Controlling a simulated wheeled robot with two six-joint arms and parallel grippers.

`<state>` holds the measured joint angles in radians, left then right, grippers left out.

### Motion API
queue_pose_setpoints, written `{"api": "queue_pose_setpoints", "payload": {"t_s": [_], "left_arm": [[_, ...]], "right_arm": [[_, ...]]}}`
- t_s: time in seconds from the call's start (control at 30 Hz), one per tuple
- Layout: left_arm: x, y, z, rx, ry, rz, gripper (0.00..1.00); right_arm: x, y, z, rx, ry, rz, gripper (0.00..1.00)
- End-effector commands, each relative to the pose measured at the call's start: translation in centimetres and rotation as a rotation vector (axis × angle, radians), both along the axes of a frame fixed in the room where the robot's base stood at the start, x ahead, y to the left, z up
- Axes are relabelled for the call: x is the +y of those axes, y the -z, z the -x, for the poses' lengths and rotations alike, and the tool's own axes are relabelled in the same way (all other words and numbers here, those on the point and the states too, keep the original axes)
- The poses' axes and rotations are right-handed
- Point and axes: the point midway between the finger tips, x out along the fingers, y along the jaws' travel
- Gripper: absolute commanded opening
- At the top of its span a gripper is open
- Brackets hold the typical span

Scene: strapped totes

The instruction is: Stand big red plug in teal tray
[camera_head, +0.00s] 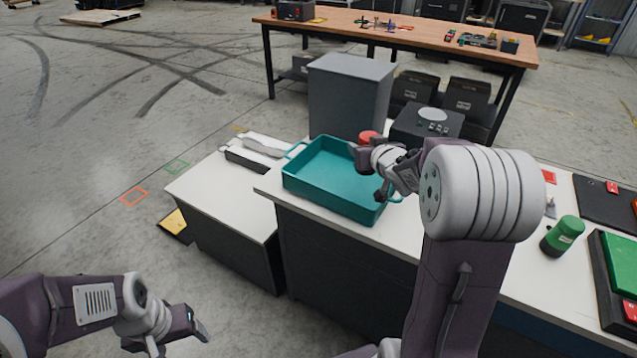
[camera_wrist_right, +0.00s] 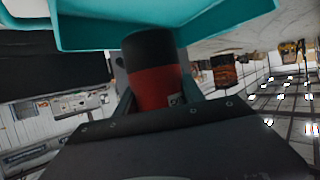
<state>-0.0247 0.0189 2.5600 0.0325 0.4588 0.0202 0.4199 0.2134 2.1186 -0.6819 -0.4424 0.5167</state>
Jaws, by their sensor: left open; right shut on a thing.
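The big red plug (camera_head: 368,136) shows its red end at the far right corner of the teal tray (camera_head: 325,197). My right gripper (camera_head: 371,165) is shut on the plug. In the right wrist view the plug (camera_wrist_right: 155,84) is red near the fingers, with a black end towards the teal tray (camera_wrist_right: 220,15). Whether the black end touches the tray cannot be told; my wrist hides its lower part in the head view. The visible tray floor is empty. My left gripper (camera_head: 180,332) is open and empty, over the floor at the lower left.
A grey bin (camera_head: 350,95) stands behind the tray, and a dark box with a round grey top (camera_head: 427,126) is at its right. A lower white bench (camera_head: 215,185) is on the left.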

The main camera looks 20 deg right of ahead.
Motion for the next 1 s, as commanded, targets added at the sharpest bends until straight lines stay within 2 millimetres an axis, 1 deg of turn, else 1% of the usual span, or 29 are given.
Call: {"api": "queue_pose_setpoints", "payload": {"t_s": [0.03, 0.07, 0.13, 0.23, 0.3, 0.37, 0.4, 0.47, 0.57, 0.7, 0.8, 0.9, 1.0], "left_arm": [[0.0, 0.1, 0.0, 0.000, 0.000, 0.000, 0.72], [0.0, 0.0, 0.0, 0.000, 0.000, 0.000, 0.72], [0.0, 0.0, 0.0, 0.000, 0.000, 0.000, 0.72], [0.0, 0.0, 0.0, 0.000, 0.000, 0.000, 0.72], [0.0, -0.3, 0.0, 0.000, 0.000, 0.000, 0.72], [0.0, -1.0, 0.0, 0.000, 0.000, 0.000, 0.72], [0.0, -1.5, 0.0, 0.000, 0.000, 0.000, 0.72], [0.0, -2.2, 0.0, 0.000, 0.000, 0.000, 0.72], [0.0, -3.3, 0.0, 0.000, 0.000, 0.000, 0.72], [0.0, -4.7, 0.0, 0.000, 0.000, 0.000, 0.72], [0.0, -5.3, 0.0, 0.000, 0.000, 0.000, 0.72], [0.0, -5.6, 0.0, 0.000, 0.000, 0.000, 0.72], [0.0, -5.7, 0.0, 0.000, 0.000, 0.000, 0.72]], "right_arm": [[0.1, -0.1, -0.1, -0.003, -0.001, 0.001, 0.00], [0.3, -0.6, -0.3, -0.005, -0.012, 0.002, 0.00], [1.1, -0.8, -0.3, -0.004, -0.047, 0.002, 0.00], [2.7, -0.6, -0.1, -0.003, -0.117, 0.001, 0.00], [3.6, -0.5, 0.5, -0.001, -0.167, -0.001, 0.00], [3.8, -0.6, 1.5, 0.000, -0.206, -0.001, 0.00], [3.8, -0.7, 2.4, 0.001, -0.229, -0.002, 0.00], [3.4, -0.8, 3.7, 0.001, -0.251, -0.003, 0.00], [2.3, -1.0, 6.0, 0.000, -0.262, -0.003, 0.00], [-0.2, -1.3, 8.8, -0.002, -0.224, -0.002, 0.00], [-2.3, -1.6, 10.0, -0.004, -0.170, 0.000, 0.00], [-3.8, -2.0, 10.7, -0.005, -0.130, 0.001, 0.00], [-4.5, -2.1, 11.1, -0.005, -0.113, 0.001, 0.00]]}}
